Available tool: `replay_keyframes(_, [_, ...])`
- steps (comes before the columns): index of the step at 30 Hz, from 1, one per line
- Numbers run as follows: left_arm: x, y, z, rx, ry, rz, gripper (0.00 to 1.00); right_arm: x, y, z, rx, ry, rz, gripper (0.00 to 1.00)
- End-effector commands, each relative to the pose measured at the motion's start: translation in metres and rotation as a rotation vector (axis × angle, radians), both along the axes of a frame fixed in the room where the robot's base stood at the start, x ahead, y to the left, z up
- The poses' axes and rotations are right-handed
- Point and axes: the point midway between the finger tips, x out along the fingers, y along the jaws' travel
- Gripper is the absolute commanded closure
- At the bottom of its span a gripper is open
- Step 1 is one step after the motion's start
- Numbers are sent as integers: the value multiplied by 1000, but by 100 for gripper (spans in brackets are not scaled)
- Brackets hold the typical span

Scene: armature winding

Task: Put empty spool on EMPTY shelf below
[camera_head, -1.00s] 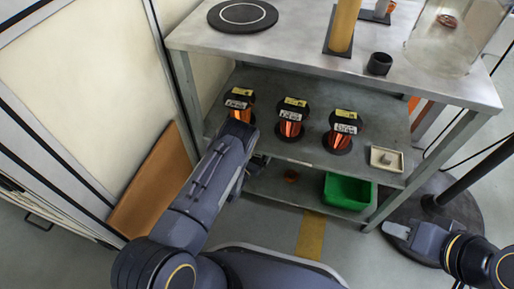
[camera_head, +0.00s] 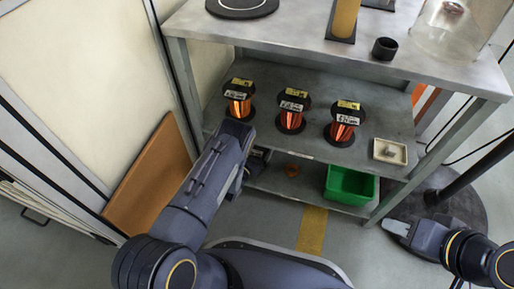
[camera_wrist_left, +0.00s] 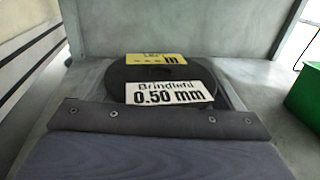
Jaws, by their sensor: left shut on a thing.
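In the left wrist view a spool (camera_wrist_left: 135,77) with a black flange, a yellow label and a white label reading 0.50 mm lies directly ahead of my left gripper, which is shut on it. In the head view my left gripper (camera_head: 248,160) reaches in at the left end of the lower shelf (camera_head: 312,187), mostly hidden by its own arm. The spool is almost wholly hidden there. I cannot tell whether it touches the shelf. My right gripper (camera_head: 398,228) is away at the right, empty; its jaw gap does not show clearly.
Three copper-wound spools, left (camera_head: 239,106), middle (camera_head: 290,120) and right (camera_head: 343,133), stand on the middle shelf (camera_head: 385,113) above, beside a small tray (camera_head: 403,152). A shelf post (camera_head: 185,90) is close left.

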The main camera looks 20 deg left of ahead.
Motion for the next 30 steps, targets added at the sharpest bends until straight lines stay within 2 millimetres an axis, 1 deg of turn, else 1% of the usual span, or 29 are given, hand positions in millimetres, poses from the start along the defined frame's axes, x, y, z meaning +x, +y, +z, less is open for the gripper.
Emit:
replay_keyframes(11, [0,0,-8,0,-1,1,36,0,0,0,0,0,0,64])
replay_keyframes(12, [0,0,-8,0,-1,1,8,0,0,0,0,0,0,64])
replay_keyframes(14, [0,0,-7,0,-1,1,0,0,0,0,0,0,0,64])
replay_keyframes(20, [0,0,-8,0,1,1,0,0,0,0,0,0,0,64])
replay_keyframes(23, [-5,1,-7,0,2,1,0,0,0,3,0,0,0,64])
replay_keyframes(26, [-18,4,-6,1,4,1,0,0,0,11,0,0,0,64])
replay_keyframes(30, [-43,10,-6,1,6,0,0,0,0,22,0,0,0,64])
